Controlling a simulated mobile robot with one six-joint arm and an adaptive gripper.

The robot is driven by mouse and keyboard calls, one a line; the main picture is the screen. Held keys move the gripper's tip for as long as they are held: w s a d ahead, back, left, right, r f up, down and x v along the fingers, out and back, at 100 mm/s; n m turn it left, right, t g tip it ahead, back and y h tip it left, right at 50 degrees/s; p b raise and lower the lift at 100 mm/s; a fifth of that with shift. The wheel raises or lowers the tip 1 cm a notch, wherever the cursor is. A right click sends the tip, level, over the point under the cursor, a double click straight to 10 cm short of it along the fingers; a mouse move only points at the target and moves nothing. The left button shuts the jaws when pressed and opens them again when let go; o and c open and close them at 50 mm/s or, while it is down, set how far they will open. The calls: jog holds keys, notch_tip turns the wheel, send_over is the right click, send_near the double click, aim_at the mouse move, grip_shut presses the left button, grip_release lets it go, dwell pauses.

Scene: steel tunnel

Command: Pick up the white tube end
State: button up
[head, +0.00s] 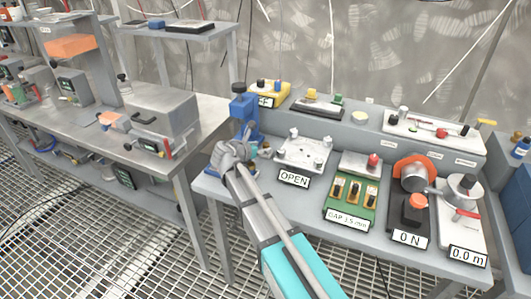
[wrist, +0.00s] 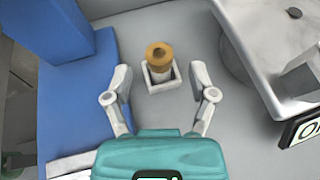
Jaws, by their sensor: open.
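My gripper (wrist: 160,82) is open and empty in the wrist view, one finger to each side of a small square pale holder (wrist: 149,88). A short upright piece with an orange-brown ring-shaped top (wrist: 159,52) stands in the holder, just beyond and between the fingertips. I cannot tell whether this piece is the white tube end. No other clear white tube end shows. In the head view my gripper (head: 230,158) is low at the left end of the right bench, in front of the blue stand (head: 243,115), and hides part of that spot.
A pale metal plate fixture (head: 304,153) with an OPEN sign (head: 294,179) is close on the right. The blue stand's side (wrist: 75,90) is close on the left in the wrist view. Several devices fill the bench's right side. Another bench (head: 95,120) stands left.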

aim_at(265, 147)
jog(key=shift+b+x, duration=0.55)
jog(key=shift+x, duration=1.15)
jog(key=c, duration=1)
